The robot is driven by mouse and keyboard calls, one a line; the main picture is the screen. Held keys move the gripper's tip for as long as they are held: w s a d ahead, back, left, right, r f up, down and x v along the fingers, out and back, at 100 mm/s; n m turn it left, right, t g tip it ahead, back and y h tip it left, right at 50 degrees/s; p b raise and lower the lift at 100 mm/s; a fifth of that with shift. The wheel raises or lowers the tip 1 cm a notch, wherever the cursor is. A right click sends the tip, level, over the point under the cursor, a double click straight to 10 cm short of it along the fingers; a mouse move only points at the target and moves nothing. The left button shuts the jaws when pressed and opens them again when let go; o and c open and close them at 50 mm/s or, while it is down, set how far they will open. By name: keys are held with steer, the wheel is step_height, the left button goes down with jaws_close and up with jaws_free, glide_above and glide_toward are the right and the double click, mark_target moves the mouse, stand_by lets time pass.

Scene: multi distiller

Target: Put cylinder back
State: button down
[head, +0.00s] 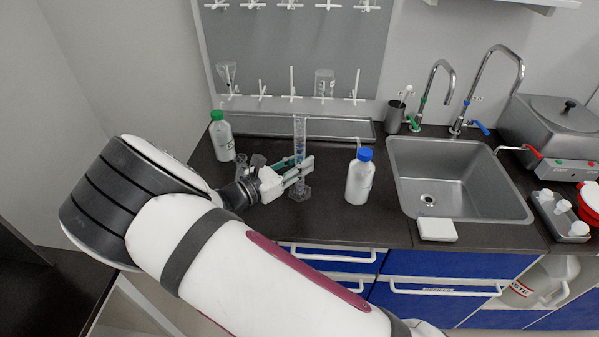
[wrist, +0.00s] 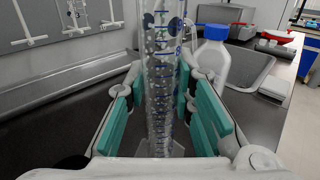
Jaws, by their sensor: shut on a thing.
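A clear graduated cylinder (head: 300,140) with blue markings stands upright at the dark counter, behind the front edge. My gripper (head: 298,172) has its green-padded fingers around the lower part of the cylinder. In the wrist view the cylinder (wrist: 163,90) fills the middle, between the two green pads of my gripper (wrist: 162,105). My gripper is shut on the cylinder. The cylinder's base shows just below the fingers; I cannot tell whether it touches the counter.
A blue-capped bottle (head: 360,177) stands close right of the cylinder. A green-capped bottle (head: 221,136) and small glassware (head: 250,165) are on the left. Behind is a grey pegboard (head: 300,50) over a metal tray (head: 270,127). The sink (head: 455,180) is right.

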steer(key=shift+w+f+p, duration=0.15)
steer(key=shift+f+p, duration=0.15)
steer(key=shift+f, duration=1.45)
steer(key=shift+f, duration=0.15)
steer(key=c, duration=1.4)
jaws_free()
steer(key=shift+o, duration=0.2)
steer(key=shift+r, duration=0.2)
steer(key=b+v, duration=0.2)
steer(key=v, duration=1)
